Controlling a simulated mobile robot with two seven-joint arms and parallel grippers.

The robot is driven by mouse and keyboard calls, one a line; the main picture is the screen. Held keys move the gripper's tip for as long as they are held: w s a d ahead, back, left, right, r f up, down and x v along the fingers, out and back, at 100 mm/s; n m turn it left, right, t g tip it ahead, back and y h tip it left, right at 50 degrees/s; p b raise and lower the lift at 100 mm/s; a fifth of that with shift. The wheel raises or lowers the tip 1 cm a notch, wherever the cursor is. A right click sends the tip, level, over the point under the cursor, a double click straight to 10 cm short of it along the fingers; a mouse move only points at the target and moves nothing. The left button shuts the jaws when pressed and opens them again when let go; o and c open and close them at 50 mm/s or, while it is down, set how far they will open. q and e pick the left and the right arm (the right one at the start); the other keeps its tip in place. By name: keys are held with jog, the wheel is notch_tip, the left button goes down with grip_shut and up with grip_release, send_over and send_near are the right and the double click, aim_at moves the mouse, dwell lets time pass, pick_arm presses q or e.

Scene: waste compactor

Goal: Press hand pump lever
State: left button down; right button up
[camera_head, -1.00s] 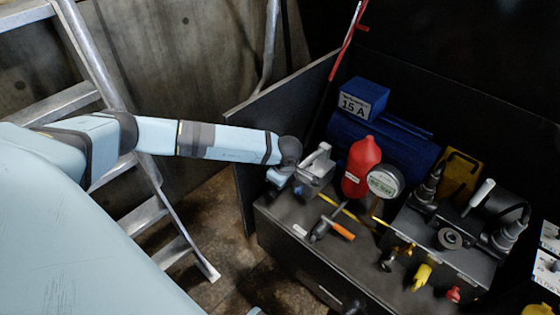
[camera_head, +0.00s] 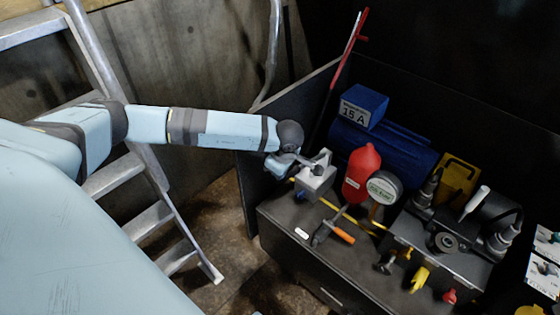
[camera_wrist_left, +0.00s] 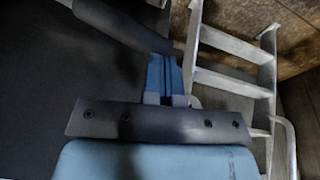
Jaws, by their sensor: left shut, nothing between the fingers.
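My left gripper (camera_head: 300,161) comes in from the left in the head view, beside and slightly above a small grey metal block (camera_head: 315,183). The left gripper is shut with nothing in it; its blue fingers also show in the wrist view (camera_wrist_left: 163,76). I cannot tell whether it touches the block. A lever with an orange grip (camera_head: 343,236) lies to the right of the block on the dark bench top. A white-handled lever (camera_head: 478,198) rises from a dark grey unit further right. Which of these is the hand pump lever is unclear. My right gripper is not in view.
A red bottle (camera_head: 361,175) and a round gauge (camera_head: 384,187) stand behind the orange grip. A blue motor (camera_head: 383,142) lies at the back. Dark panels (camera_head: 320,85) bound the bench. A metal ladder (camera_head: 150,215) stands at left, with open floor beside it.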

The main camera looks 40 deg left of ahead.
pick_arm(q)
jog(key=r, duration=0.1)
jog(key=s+r, duration=0.1)
jog(key=shift+d+r, duration=0.25)
jog(key=shift+r, duration=0.1)
jog(key=shift+s+d+r, duration=0.1)
jog(key=shift+r, duration=0.35)
